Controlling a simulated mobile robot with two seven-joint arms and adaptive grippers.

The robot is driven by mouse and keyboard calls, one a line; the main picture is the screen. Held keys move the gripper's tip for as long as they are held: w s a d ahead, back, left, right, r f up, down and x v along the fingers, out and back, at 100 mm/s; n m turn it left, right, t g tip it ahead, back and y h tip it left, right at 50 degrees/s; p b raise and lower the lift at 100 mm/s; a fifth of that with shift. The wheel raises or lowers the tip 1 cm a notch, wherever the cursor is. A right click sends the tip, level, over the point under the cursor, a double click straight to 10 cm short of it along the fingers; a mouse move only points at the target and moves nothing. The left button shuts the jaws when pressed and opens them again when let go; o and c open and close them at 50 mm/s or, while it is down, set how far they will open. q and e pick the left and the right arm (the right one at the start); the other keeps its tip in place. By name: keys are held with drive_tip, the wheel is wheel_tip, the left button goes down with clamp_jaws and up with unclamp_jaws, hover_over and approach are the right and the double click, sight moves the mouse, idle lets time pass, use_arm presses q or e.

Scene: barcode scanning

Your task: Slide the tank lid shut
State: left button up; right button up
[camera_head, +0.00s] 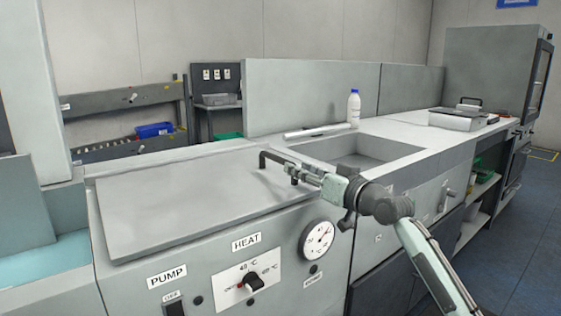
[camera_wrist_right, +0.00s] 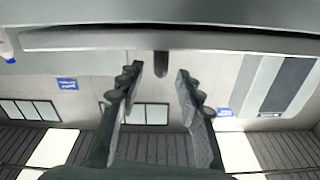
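The tank lid (camera_head: 195,195) is a flat grey panel on the grey cabinet with PUMP and HEAT labels. A black bar handle (camera_head: 268,155) stands at its right end. My right gripper (camera_head: 297,174) is at the handle's near right side. In the right wrist view the right gripper's fingers (camera_wrist_right: 158,82) are apart. A short dark stub (camera_wrist_right: 161,63), which looks like part of the handle, shows between and beyond them, with a gap on both sides. Whether they touch the handle is unclear. My left gripper is not in view.
A light blue area (camera_head: 50,262) shows left of the lid. Right of it are an open sink basin (camera_head: 352,158), a white bottle with a blue cap (camera_head: 354,108) and a white bar (camera_head: 318,131). A dial gauge (camera_head: 317,240) and a knob (camera_head: 250,283) are on the front panel.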

drive_tip(key=x, duration=0.5)
drive_tip(key=shift+w+a, duration=0.1)
drive_tip(key=shift+a, duration=0.05)
drive_tip(key=shift+w+a, duration=0.3)
drive_tip(key=shift+w, duration=0.15)
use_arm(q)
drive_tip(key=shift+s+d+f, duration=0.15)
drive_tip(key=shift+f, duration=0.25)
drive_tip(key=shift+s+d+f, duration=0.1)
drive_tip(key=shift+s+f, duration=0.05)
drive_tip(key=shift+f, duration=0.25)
use_arm(e)
clamp_jaws()
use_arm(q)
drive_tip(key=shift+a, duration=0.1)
